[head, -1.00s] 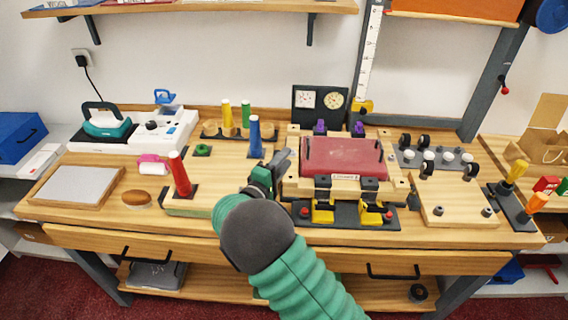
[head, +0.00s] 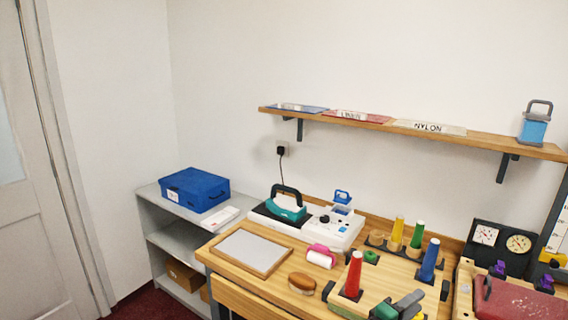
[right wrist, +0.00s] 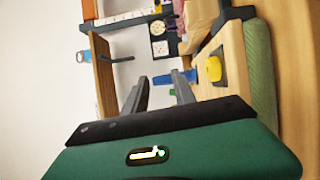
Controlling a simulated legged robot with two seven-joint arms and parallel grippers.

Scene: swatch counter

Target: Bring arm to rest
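My right gripper (head: 412,302) shows at the bottom edge of the head view, over the wooden counter (head: 250,280), with its arm mostly cut off below. In the right wrist view its two grey fingers (right wrist: 158,84) stand apart with nothing gripped between them. A blue cone (head: 430,260) stands beyond the gripper; a blue shape (right wrist: 182,77) also shows past the fingertips in the wrist view. A red cone (head: 353,275) stands to the left of the gripper. My left arm and gripper are not in view.
A red-topped press (head: 515,302) is at right. A blue box (head: 195,189) sits on the grey side shelf.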

